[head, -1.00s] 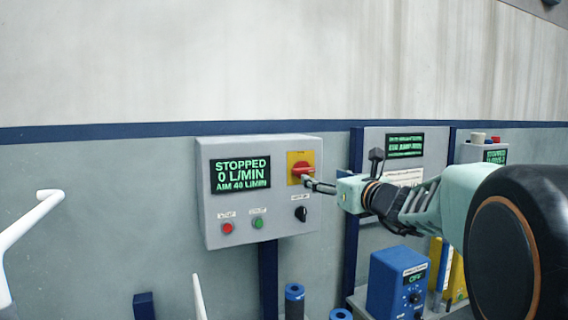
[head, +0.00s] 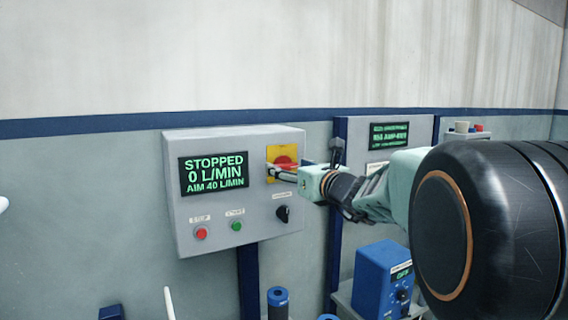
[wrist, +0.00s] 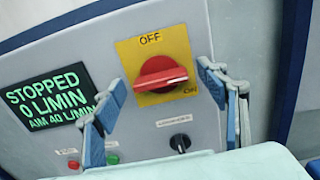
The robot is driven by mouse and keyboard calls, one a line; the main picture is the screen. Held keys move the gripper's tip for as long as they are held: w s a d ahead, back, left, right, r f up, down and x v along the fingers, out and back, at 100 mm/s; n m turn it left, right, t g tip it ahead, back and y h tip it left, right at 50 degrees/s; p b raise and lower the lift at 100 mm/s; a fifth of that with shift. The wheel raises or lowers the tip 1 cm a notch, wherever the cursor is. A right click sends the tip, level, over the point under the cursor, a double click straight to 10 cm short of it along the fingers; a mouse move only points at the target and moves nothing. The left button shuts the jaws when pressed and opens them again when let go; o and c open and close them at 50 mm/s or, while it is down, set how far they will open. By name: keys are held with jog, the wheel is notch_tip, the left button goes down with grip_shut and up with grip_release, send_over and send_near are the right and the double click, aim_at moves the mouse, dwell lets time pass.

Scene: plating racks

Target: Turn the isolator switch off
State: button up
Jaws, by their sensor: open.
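The isolator switch (wrist: 160,76) is a red rotary knob with a bar handle on a yellow plate (wrist: 128,52). In the wrist view its handle lies roughly level, with OFF marked above and ON at the lower right. In the head view the switch (head: 285,161) is partly covered by my gripper (head: 268,171). In the wrist view my gripper (wrist: 161,78) is open, one blue finger left of the knob and one right of it. Nothing is between them in grasp; I cannot tell whether a finger touches the knob.
The grey control box (head: 258,225) has a display (head: 214,174) reading STOPPED, 0 L/MIN, AIM 40 L/MIN. Below are a red button (head: 200,233), a green button (head: 236,226) and a black selector (head: 283,213). A blue unit (head: 380,280) stands lower right.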

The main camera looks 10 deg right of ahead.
jog(key=shift+w+a, duration=0.1)
jog(key=shift+w, duration=0.25)
jog(key=shift+s, duration=0.15)
jog(key=shift+c, duration=0.8)
jog(key=c, duration=1)
